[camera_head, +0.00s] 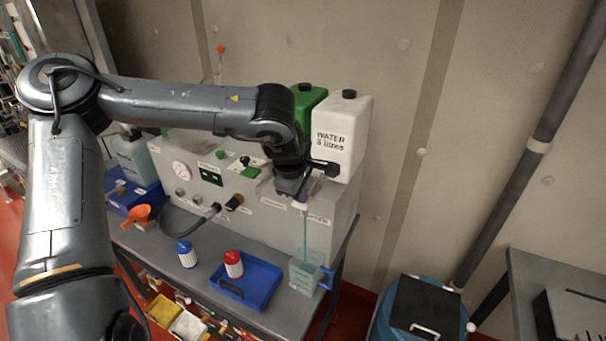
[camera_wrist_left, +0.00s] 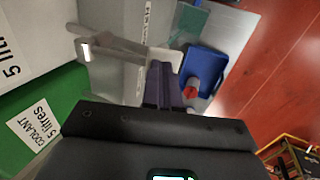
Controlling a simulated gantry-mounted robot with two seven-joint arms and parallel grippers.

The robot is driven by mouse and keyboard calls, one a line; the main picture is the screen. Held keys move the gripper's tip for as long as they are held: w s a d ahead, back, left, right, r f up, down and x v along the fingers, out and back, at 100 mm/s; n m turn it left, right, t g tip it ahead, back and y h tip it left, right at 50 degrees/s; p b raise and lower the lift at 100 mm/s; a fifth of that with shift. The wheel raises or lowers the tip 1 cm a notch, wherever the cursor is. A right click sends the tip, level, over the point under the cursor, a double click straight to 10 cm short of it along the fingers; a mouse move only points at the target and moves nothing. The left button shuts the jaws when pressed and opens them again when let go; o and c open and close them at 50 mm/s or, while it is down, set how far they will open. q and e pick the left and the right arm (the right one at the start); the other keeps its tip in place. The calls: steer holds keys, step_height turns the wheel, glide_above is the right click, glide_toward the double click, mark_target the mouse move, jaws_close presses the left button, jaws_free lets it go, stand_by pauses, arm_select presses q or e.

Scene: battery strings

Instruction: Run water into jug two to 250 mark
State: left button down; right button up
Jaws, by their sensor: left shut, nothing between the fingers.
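A clear jug (camera_head: 304,274) with a blue handle stands at the right end of the bench, below the front of the grey machine. A thin, pale teal stream (camera_head: 304,232) comes down into it from just below my left gripper (camera_head: 299,196). The jug looks teal inside; its marks and level are too small to read. The spout is mostly hidden by my gripper. The white water container (camera_head: 342,137) stands on the machine. In the left wrist view my left gripper (camera_wrist_left: 160,85) is shut and empty beside the machine front. My right gripper is out of view.
A blue-capped bottle (camera_head: 187,254) and an orange funnel (camera_head: 141,213) are farther left. A green coolant container (camera_head: 303,103) stands beside the water container. A lidded blue bin (camera_head: 376,326) is right of the bench.

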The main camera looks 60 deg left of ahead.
arm_select(q)
steer(key=shift+s+f, duration=0.15)
steer(key=shift+f, duration=0.35)
steer(key=shift+d+r+p, duration=0.1)
steer(key=shift+r+p, duration=0.3)
steer(key=shift+r, duration=0.05)
steer(key=p+v, duration=0.1)
steer(key=v, duration=1.3)
steer(key=shift+s, duration=0.1)
